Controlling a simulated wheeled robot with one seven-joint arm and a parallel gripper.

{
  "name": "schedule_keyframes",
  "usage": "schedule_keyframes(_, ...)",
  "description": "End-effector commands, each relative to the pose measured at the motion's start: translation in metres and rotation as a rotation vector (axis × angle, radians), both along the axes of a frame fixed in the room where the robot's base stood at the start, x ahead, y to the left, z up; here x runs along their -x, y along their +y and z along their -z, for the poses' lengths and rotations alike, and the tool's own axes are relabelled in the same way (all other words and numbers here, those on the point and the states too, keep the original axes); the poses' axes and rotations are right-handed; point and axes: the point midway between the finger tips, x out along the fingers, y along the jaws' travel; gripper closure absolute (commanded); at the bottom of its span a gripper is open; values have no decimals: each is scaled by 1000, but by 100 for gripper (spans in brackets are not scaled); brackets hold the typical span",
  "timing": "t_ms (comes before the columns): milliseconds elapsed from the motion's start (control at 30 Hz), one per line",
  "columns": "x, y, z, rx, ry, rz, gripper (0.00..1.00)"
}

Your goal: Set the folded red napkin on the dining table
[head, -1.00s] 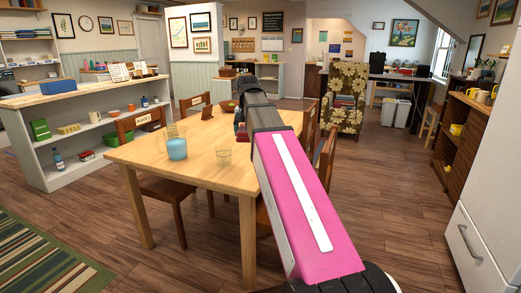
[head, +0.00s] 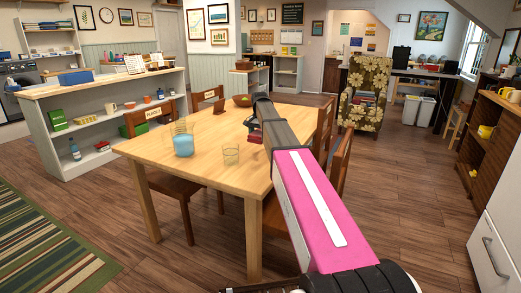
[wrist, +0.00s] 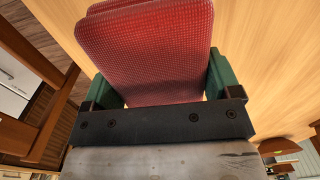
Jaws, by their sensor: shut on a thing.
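The folded red napkin (wrist: 148,50) fills the upper middle of the wrist view. It is held between the green fingers of my gripper (wrist: 155,85), which is shut on it. In the head view the napkin (head: 256,139) is a small dark red patch at the end of my arm, over the right part of the wooden dining table (head: 205,150). My arm hides much of the gripper there. I cannot tell whether the napkin touches the tabletop.
A brown bowl (head: 242,100) sits at the far end. Wooden chairs (head: 340,165) line the sides. The middle of the tabletop is clear.

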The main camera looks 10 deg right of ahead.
Motion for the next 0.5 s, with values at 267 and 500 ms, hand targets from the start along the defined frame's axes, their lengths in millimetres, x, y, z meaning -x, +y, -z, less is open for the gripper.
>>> schedule_keyframes(267,0,0,36,0,0,-1,59)
schedule_keyframes(500,1,0,65,0,1,-2,59)
